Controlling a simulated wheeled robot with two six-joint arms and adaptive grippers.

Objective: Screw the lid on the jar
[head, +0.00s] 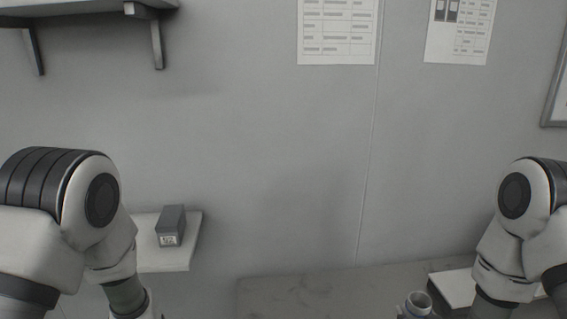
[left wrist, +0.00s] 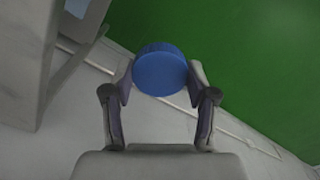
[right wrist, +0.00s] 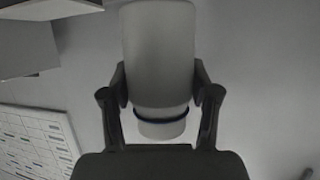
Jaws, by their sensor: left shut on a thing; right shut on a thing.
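A round blue lid (left wrist: 160,68) is held between the fingertips of my left gripper (left wrist: 160,84) in the left wrist view. My right gripper (right wrist: 160,88) is shut on a pale grey jar (right wrist: 158,42) in the right wrist view. The jar has a narrower end with a dark blue ring, pointing toward the bottom of that picture. The lid and jar are apart, each in a different hand. In the head view both arms run down out of the picture, and I cannot clearly see the fingers there.
A small grey box (head: 171,226) sits on a white surface (head: 190,257) at the left. A grey table (head: 300,296) is at the bottom middle. A small open-topped grey cylinder (head: 418,303) shows at the bottom edge, cut off. A wall shelf (head: 80,14) is at upper left.

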